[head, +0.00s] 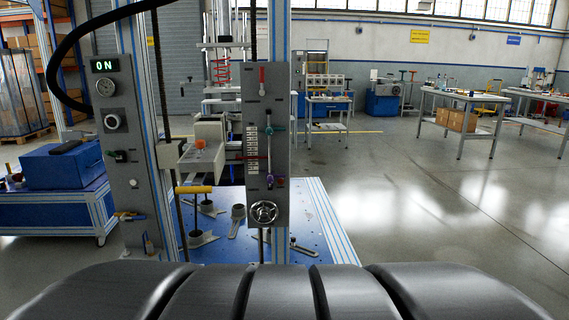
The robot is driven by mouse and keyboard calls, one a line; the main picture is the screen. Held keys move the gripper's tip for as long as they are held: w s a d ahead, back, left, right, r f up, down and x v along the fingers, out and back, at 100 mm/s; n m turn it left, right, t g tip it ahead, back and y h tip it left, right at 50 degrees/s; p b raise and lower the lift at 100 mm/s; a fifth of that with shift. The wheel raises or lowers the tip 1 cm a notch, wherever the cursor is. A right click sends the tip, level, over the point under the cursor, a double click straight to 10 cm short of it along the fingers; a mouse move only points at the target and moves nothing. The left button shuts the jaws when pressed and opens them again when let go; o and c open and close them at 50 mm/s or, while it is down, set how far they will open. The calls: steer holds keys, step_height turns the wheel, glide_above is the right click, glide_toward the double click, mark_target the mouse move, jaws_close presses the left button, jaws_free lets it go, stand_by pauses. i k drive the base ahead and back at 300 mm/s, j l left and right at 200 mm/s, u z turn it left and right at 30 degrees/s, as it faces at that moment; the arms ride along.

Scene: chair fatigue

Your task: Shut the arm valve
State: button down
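A grey control panel (283,148) stands upright on the test rig, a little left of the middle. It carries a red lever (262,76) at the top, pointing vertically, and small teal and purple fittings lower down. A round handwheel (264,212) sits at its bottom. A second grey panel (122,135) at the left has an "ON" display (104,66), a gauge (106,88) and a knob (112,122). A small yellow-handled fitting (130,215) is low on it. No label shows which fitting is the arm valve. My gripper is not in view.
The blue rig base (315,225) holds loose metal parts. A black hose (75,35) arches at upper left. A blue box (62,162) lies on a bench at left. A dark ribbed surface spans the bottom edge. Open floor (430,215) lies right, with worktables (455,125) behind.

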mark_target(135, 218)
steer(key=u, duration=0.1)
steer(key=i+j+u, duration=0.65)
steer(key=j+u, duration=0.15)
steer(key=i+j+u, duration=0.4)
